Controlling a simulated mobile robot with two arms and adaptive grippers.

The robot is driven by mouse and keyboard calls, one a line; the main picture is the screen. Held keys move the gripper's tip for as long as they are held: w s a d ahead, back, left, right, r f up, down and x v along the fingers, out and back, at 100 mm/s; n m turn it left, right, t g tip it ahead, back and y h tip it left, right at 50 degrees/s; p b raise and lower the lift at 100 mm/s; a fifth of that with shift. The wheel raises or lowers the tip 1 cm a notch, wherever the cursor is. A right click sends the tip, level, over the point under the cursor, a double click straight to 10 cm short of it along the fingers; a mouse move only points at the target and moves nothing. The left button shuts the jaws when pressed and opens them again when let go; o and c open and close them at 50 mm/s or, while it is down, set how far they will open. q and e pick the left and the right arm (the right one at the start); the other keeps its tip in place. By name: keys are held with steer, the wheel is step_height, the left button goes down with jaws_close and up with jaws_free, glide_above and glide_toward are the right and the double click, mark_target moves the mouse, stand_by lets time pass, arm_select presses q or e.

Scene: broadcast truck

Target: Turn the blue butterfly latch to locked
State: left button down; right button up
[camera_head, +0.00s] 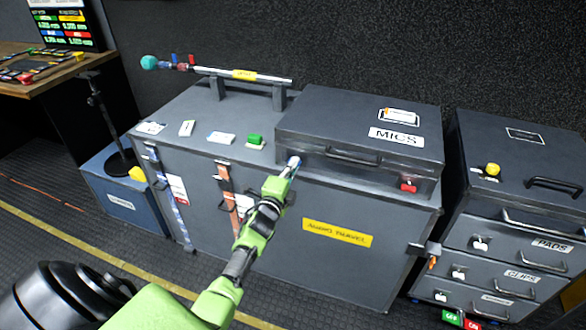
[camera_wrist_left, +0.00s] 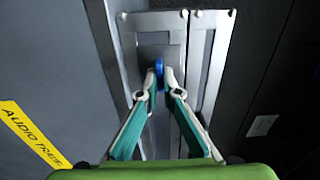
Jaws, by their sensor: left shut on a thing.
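The blue butterfly latch (camera_wrist_left: 159,68) shows as a narrow blue piece on a metal plate (camera_wrist_left: 155,47) in the left wrist view. My left gripper (camera_wrist_left: 160,82) is shut on it, with one fingertip on each side. The latch's lower part is hidden between the fingertips, and I cannot read whether it is locked. In the head view my left gripper (camera_head: 290,170) reaches the front left of the grey MICS case (camera_head: 325,115), where its fingertips hide most of the latch. My right gripper is not in view.
The MICS case sits on a large grey trunk (camera_head: 325,270) with a yellow label. A red latch (camera_head: 407,186) is on the case's front right. A microphone boom (camera_head: 245,75) lies on a stand behind. A drawer cabinet (camera_head: 520,210) stands at right.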

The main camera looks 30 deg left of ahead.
arm_select(q)
steer(key=shift+w+r+m, duration=0.1)
steer(key=shift+r+m, duration=0.15)
steer(key=shift+m, duration=0.05)
steer(key=c, duration=2.2)
jaws_free()
steer(key=shift+c, duration=0.2)
steer(key=shift+d, duration=0.1)
steer(key=shift+f, duration=0.15)
steer(key=v, duration=1.2)
steer(key=shift+f, duration=0.2)
